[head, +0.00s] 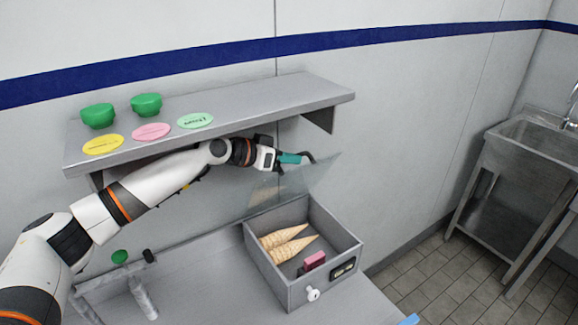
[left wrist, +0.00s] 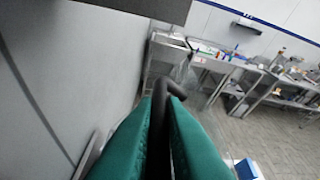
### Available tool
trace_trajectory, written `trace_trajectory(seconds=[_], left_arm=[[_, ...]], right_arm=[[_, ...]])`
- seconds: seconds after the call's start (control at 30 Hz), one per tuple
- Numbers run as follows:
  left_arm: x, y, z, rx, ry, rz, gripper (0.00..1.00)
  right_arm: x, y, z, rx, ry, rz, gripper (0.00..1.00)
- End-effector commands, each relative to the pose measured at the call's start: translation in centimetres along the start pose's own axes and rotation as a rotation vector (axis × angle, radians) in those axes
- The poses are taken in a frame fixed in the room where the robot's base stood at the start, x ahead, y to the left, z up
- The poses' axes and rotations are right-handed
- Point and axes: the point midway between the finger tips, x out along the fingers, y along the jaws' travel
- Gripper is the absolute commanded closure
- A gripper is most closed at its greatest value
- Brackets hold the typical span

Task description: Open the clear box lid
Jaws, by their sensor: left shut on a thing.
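The clear lid (head: 316,178) of the grey box (head: 270,258) stands raised and tilted at the box's back edge in the head view. The box is open at the top, with cones (head: 285,244) and a small pink block inside. My left gripper (head: 302,158) is at the lid's upper edge, its green fingers shut on a dark curved handle. In the left wrist view the green fingers (left wrist: 168,110) close around that dark handle (left wrist: 172,88). My right gripper is not in view.
A wall shelf (head: 240,105) hangs just above my left arm, holding green tubs (head: 146,104) and coloured discs (head: 151,132). A grey frame (head: 120,285) stands on the counter at left. A metal sink (head: 535,150) is at far right, with open floor before it.

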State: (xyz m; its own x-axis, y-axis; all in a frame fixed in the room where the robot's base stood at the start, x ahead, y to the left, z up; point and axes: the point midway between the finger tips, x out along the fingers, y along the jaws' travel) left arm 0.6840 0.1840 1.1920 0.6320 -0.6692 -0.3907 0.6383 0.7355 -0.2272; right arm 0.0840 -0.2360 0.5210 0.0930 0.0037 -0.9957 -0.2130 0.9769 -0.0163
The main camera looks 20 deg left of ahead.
Motion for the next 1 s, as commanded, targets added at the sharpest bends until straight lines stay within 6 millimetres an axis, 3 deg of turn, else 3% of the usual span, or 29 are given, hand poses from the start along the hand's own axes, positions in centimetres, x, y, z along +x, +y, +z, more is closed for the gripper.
trace_trajectory(seconds=[0.3, 0.33, 0.37, 0.7, 0.87, 1.0], left_arm=[[0.0, 0.1, -0.2, -0.002, 0.005, 0.002, 1.0], [0.0, 0.1, -0.2, -0.002, 0.005, 0.002, 0.86], [0.0, 0.1, -0.2, -0.002, 0.005, 0.002, 0.81], [-0.2, 0.1, -0.2, -0.001, 0.002, 0.001, 0.8], [-2.1, 0.3, -0.5, -0.002, 0.002, 0.003, 0.8], [-5.2, 0.4, -0.7, -0.001, 0.003, 0.005, 0.8]], right_arm=[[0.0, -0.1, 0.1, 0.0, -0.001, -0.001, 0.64], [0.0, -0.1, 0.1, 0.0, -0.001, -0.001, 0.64], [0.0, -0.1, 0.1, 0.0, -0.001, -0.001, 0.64], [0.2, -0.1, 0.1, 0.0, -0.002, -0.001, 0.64], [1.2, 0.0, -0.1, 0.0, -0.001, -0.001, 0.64], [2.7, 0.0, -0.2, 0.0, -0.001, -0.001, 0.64]])
